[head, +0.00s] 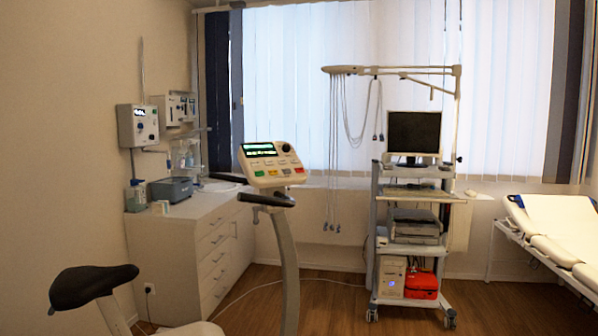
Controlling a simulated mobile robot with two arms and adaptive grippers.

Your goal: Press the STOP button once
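An exercise bike's control console (271,163) stands near the middle of the head view, tilted on a white post. It has a lit dark display (261,151) and a black knob (287,148). Below them are small coloured keys, with a red key (299,170) at the lower right corner. The lettering on the keys is too small to read, so I cannot tell for certain which one is STOP. Neither of my grippers shows in this view, and nothing touches the console.
The bike's black seat (92,284) is at the lower left and its handlebar (266,200) juts below the console. A white drawer cabinet (190,243) stands behind. An equipment cart (380,213) and an examination bed (560,228) are right. Wooden floor between is clear.

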